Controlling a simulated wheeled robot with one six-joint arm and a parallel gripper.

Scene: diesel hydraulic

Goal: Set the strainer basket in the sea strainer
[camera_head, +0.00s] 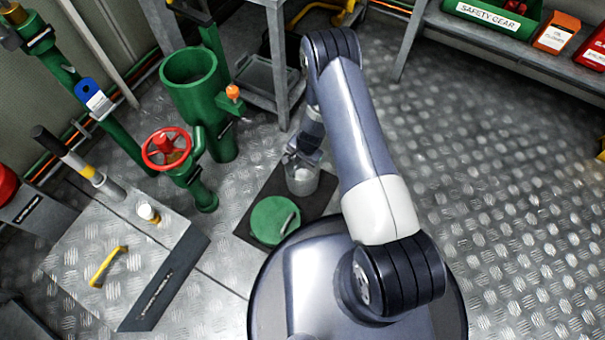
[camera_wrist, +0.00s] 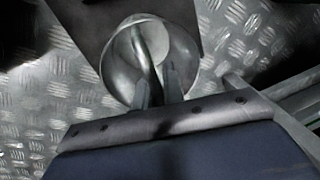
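The sea strainer (camera_head: 190,85) is a green upright cylinder, open at the top, at the upper left of the head view. The strainer basket (camera_head: 301,184) is a grey metal cup standing on a dark mat (camera_head: 322,203) on the floor. It also shows in the wrist view (camera_wrist: 123,75), with a curved bail handle arching over its mouth. My gripper (camera_head: 303,157) is right above the basket, pointing down. In the wrist view its two fingertips (camera_wrist: 157,83) lie either side of the handle; whether they grip it is unclear.
A round green lid (camera_head: 270,222) lies on the mat beside the basket. A red handwheel valve (camera_head: 168,148) and an orange-knobbed fitting (camera_head: 232,92) stand by the strainer. A grey bench (camera_head: 262,85) is behind. Open tread-plate floor (camera_head: 480,190) lies right.

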